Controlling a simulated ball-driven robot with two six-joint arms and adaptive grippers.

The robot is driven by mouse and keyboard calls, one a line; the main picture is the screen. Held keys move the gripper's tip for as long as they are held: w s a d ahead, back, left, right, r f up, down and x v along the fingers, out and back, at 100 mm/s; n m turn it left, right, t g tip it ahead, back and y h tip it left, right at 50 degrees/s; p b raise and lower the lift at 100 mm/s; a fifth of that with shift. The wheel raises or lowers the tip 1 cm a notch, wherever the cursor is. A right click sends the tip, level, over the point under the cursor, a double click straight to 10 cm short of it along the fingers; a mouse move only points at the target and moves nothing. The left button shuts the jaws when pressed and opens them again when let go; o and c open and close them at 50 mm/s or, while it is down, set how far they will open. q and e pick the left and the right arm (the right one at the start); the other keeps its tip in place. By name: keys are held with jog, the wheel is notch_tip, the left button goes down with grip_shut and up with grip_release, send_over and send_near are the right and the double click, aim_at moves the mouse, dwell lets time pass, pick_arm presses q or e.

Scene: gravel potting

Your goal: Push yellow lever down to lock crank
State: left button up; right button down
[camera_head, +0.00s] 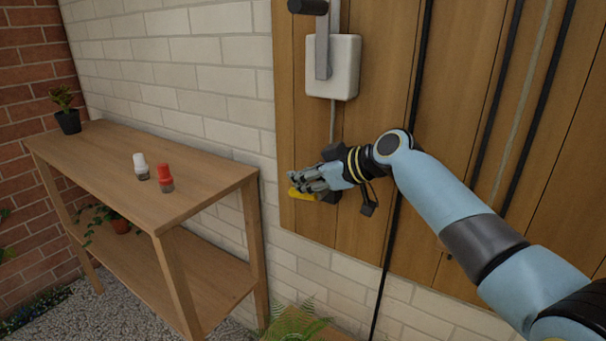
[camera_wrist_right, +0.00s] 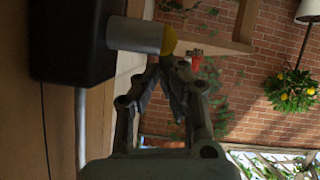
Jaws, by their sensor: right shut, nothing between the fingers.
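The yellow lever (camera_head: 300,195) sticks out to the left from a dark box (camera_head: 335,152) low on the wooden panel. In the right wrist view its grey shaft (camera_wrist_right: 134,35) leaves the black box (camera_wrist_right: 68,40) and ends in a yellow tip (camera_wrist_right: 169,41). My right gripper (camera_head: 300,180) is shut and empty at the lever, hiding part of it. In the wrist view its fingertips (camera_wrist_right: 172,63) are right by the yellow tip; I cannot tell if they touch. The crank (camera_head: 323,45), a grey arm with a black handle (camera_head: 308,6), points up on the white box (camera_head: 343,68). My left gripper is out of view.
A wooden shelf table (camera_head: 205,187) stands left of the panel, with a white bottle (camera_head: 141,170), a red bottle (camera_head: 165,175) and a potted plant (camera_head: 68,121) on top. Dark cables (camera_head: 420,70) run down the panel. A fern (camera_head: 295,325) is below.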

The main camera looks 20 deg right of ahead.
aim_at(296, 193)
jog(key=shift+w+a+g+h+p, duration=0.1)
jog(key=shift+g+h+p, duration=0.25)
jog(key=shift+p, duration=0.2)
jog(key=g+p, duration=0.1)
jog(key=h+p, duration=0.1)
jog(key=shift+w+a+f+g+p, duration=0.15)
jog(key=shift+w+a+g+p, duration=0.1)
jog(key=shift+g+p, duration=0.1)
jog(key=shift+w+a+f+g+h+p, duration=0.15)
jog(key=shift+f+g+h+p, duration=0.2)
jog(key=shift+g+h+p, duration=0.35)
jog(key=shift+f+g, duration=0.3)
jog(key=shift+w+f, duration=0.1)
jog(key=shift+f, duration=1.1)
jog(key=shift+r, duration=0.1)
jog(key=v, duration=1.1)
jog(key=shift+s+r, duration=0.25)
jog(key=shift+r, duration=0.05)
